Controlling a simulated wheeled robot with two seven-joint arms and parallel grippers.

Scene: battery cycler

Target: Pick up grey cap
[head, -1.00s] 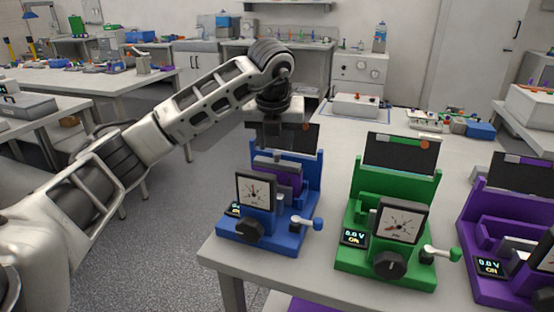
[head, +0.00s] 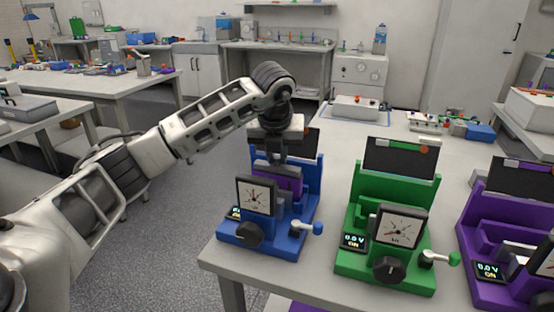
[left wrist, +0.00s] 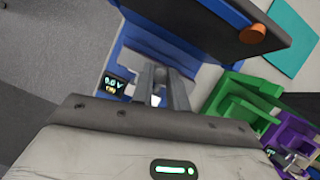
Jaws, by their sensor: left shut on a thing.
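My left gripper (head: 280,157) reaches down over the blue battery cycler (head: 305,205). It is shut on what looks like the grey cap (head: 264,168), which is largely hidden by the fingers. A purple block (head: 289,182) sits in the blue cycler just below the fingers. In the left wrist view the fingers (left wrist: 162,90) point into the blue cycler (left wrist: 155,50), and the cap cannot be made out clearly between them. My right gripper is not in view.
A green cycler (head: 385,215) and a purple cycler (head: 500,240) stand to the right on the white table (head: 330,280). The blue cycler's dark back panel (left wrist: 215,25) rises close beside the fingers. Open floor lies left of the table.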

